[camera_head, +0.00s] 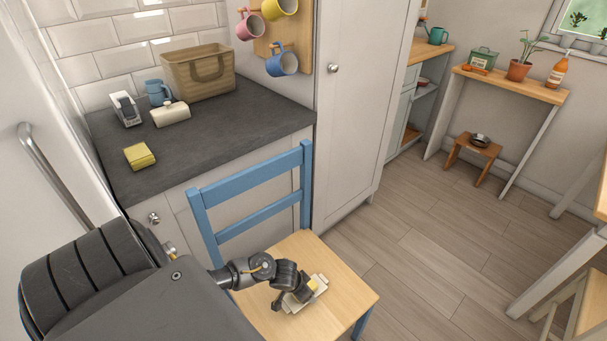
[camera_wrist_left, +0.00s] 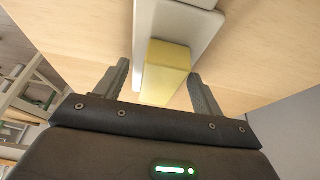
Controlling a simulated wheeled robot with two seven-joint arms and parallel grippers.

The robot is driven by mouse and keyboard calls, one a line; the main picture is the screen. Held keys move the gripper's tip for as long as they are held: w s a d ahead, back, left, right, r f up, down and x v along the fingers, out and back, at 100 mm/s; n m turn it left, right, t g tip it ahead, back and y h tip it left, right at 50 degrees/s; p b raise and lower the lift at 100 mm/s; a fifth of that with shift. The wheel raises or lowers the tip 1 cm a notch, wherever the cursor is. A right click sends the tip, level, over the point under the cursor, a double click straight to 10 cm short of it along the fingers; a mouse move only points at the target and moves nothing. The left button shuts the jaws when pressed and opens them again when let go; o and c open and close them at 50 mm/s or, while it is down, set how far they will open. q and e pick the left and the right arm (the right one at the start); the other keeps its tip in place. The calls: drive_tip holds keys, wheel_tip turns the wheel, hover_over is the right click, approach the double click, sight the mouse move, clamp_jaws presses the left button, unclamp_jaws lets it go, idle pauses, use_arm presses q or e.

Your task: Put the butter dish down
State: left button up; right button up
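The butter dish (camera_head: 320,283) is a long white dish with a yellow block of butter on it. It appears to rest on the wooden chair seat (camera_head: 262,312), partly hidden by my left gripper (camera_head: 300,291). In the left wrist view, the white dish (camera_wrist_left: 178,28) runs up from the gripper (camera_wrist_left: 160,75), with the yellow block (camera_wrist_left: 166,72) between the two fingers. The fingers are spread. A gap shows on the left of the block, and the right finger is close to its side. My right gripper is out of view.
The blue chair back (camera_head: 255,190) stands between the seat and the dark worktop (camera_head: 225,130). The worktop holds a wicker basket (camera_head: 200,72), a blue jug (camera_head: 157,92), a white lidded piece (camera_head: 171,114) and a yellow packet (camera_head: 139,156). Its front right is clear.

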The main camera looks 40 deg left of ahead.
use_arm(q)
drive_tip(key=o, duration=0.3)
drive_tip(key=shift+f, duration=0.35)
drive_tip(key=shift+o, duration=0.2)
drive_tip(key=shift+w+d+r, duration=0.1)
drive_tip(key=shift+d+r, duration=0.15)
drive_tip(key=shift+r, duration=0.05)
drive_tip(key=shift+a+r+p, duration=0.1)
drive_tip(key=shift+r+p, duration=0.2)
drive_tip(key=shift+r, duration=0.05)
drive_tip(key=p+v, duration=0.4)
drive_tip(key=v, duration=0.7)
drive_tip(key=shift+s+r, duration=0.2)
drive_tip(key=shift+r, duration=0.15)
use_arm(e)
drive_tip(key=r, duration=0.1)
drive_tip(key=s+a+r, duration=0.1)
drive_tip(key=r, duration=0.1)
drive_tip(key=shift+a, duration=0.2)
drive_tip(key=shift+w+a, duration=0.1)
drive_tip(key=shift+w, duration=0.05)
